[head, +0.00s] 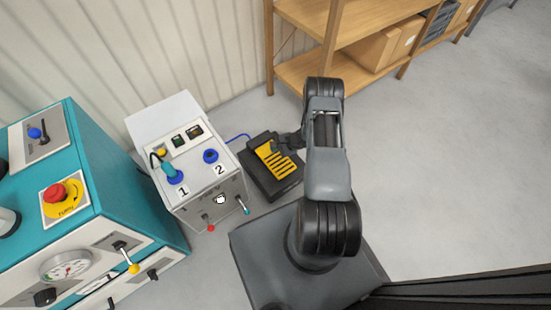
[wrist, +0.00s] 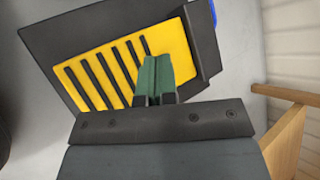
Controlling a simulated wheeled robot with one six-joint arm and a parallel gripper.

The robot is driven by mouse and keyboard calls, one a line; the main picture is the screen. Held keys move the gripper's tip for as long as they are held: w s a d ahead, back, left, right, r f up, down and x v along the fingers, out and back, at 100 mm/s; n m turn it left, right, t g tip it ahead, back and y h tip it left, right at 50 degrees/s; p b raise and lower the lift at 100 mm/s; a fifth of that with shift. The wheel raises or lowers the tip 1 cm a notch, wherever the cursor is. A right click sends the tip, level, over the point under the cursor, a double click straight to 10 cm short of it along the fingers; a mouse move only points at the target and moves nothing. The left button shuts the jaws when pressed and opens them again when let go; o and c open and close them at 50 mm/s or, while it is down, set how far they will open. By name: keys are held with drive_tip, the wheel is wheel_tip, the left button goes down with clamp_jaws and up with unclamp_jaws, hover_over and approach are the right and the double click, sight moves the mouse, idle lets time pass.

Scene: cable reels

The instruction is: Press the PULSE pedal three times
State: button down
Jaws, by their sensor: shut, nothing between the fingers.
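The pedal has a yellow plate with black ribs (head: 275,158) set in a black housing on the floor, beside the white control box. It fills much of the wrist view (wrist: 95,72). No PULSE label can be read on it. My gripper (head: 281,145) is over the upper part of the pedal in the head view. In the wrist view its green fingertips (wrist: 155,75) are shut with nothing between them, in front of the right part of the yellow plate. I cannot tell whether they touch the plate.
The white control box (head: 230,190) has sockets marked 1 and 2 and small levers at its front. A blue cable (head: 238,137) runs behind it towards the pedal. A teal machine (head: 125,190) stands left. A wooden shelf (head: 310,70) stands behind. Floor (head: 450,170) is clear to the right.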

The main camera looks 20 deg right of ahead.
drive_tip(key=shift+w+d+r, duration=0.1)
drive_tip(key=shift+w+r, duration=0.1)
drive_tip(key=shift+r, duration=0.15)
drive_tip(key=w+d+m+t+h, duration=0.1)
drive_tip(key=w+d+m+h, duration=0.1)
drive_tip(key=d+m+h, duration=0.7)
drive_tip(key=s+d+f+n+g, duration=0.2)
drive_tip(key=s+d+g, duration=0.1)
drive_tip(key=s+d, duration=0.1)
drive_tip(key=s+a+y, duration=0.1)
drive_tip(key=a, duration=0.1)
drive_tip(key=s+a+g+y, duration=0.1)
drive_tip(key=a+y, duration=0.1)
drive_tip(key=s+a+g+y, duration=0.1)
drive_tip(key=a, duration=0.2)
drive_tip(key=shift+s+a+r+n+p, duration=0.1)
drive_tip(key=shift+s+r+n+p, duration=0.15)
drive_tip(key=shift+n+p, duration=0.05)
drive_tip(key=a+y, duration=0.1)
drive_tip(key=w+a+r+t, duration=0.1)
drive_tip(key=w+a+n+y, duration=0.1)
drive_tip(key=shift+a+r+y, duration=0.1)
drive_tip(key=shift+r+y, duration=0.15)
drive_tip(key=shift+y, duration=0.05)
drive_tip(key=shift+w+a+r+n+t+y, duration=0.6)
drive_tip(key=shift+w+a+r+n+t, duration=0.15)
drive_tip(key=shift+n, duration=0.55)
drive_tip(key=shift+w+a+r+n+t+y, duration=0.65)
drive_tip(key=shift+w+r+n+t, duration=0.15)
drive_tip(key=shift+n, duration=0.5)
